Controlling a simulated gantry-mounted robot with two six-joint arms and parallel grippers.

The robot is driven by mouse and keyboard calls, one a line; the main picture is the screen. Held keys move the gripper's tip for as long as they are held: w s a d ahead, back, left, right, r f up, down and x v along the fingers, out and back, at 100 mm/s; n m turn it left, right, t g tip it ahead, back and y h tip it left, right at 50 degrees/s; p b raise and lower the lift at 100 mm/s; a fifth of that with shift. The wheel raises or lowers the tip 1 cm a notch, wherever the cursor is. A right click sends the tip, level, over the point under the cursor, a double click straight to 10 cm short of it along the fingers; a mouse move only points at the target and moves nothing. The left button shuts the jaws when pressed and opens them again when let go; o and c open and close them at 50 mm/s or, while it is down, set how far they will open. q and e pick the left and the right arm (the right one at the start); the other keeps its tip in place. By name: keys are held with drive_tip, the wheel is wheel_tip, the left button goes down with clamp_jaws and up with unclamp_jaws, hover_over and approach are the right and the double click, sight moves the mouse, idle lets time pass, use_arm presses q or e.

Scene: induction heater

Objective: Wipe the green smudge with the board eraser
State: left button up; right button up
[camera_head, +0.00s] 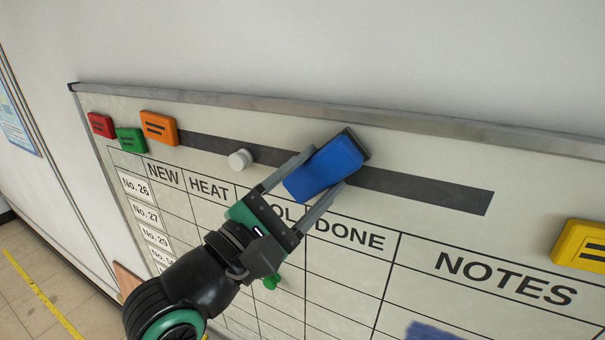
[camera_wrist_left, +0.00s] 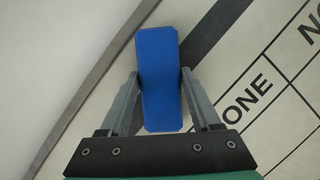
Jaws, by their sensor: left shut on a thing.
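The board eraser (camera_head: 325,168) is blue with a dark side. It is tilted at the black strip near the top of the whiteboard. My left gripper (camera_head: 322,172) is shut on it, with one finger on each side. In the left wrist view the eraser (camera_wrist_left: 158,80) sits between the two grey fingers (camera_wrist_left: 158,95). I cannot tell whether it touches the board. My right gripper is not in view.
Red (camera_head: 101,125), green (camera_head: 131,141) and orange (camera_head: 159,128) blocks are at the board's upper left. A white round knob (camera_head: 240,159) is on the black strip (camera_head: 425,190). A yellow block (camera_head: 580,245) is at the right. A blue smudge (camera_head: 432,332) shows under NOTES.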

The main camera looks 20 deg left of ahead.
use_arm(q)
drive_tip(key=shift+s+d+f, duration=0.1)
drive_tip(key=shift+s+d, duration=0.1)
drive_tip(key=shift+d, duration=0.85)
drive_tip(key=shift+s+d+f, duration=0.1)
drive_tip(key=shift+s+d, duration=0.05)
drive_tip(key=shift+d, duration=0.85)
drive_tip(key=shift+s, duration=0.1)
drive_tip(key=w+a, duration=0.1)
drive_tip(key=a, duration=0.6)
drive_tip(key=shift+w+a+r, duration=0.15)
drive_tip(key=shift+w+a, duration=0.1)
drive_tip(key=shift+a, duration=0.15)
drive_tip(key=shift+w+a, duration=0.25)
drive_tip(key=shift+a, duration=0.7)
drive_tip(key=shift+w+a, duration=0.25)
drive_tip(key=shift+a, duration=0.65)
drive_tip(key=s+a, duration=0.1)
drive_tip(key=s, duration=0.5)
drive_tip(key=shift+s+a, duration=0.15)
drive_tip(key=shift+s, duration=0.6)
drive_tip(key=shift+s+a, duration=0.15)
drive_tip(key=shift+s, duration=0.55)
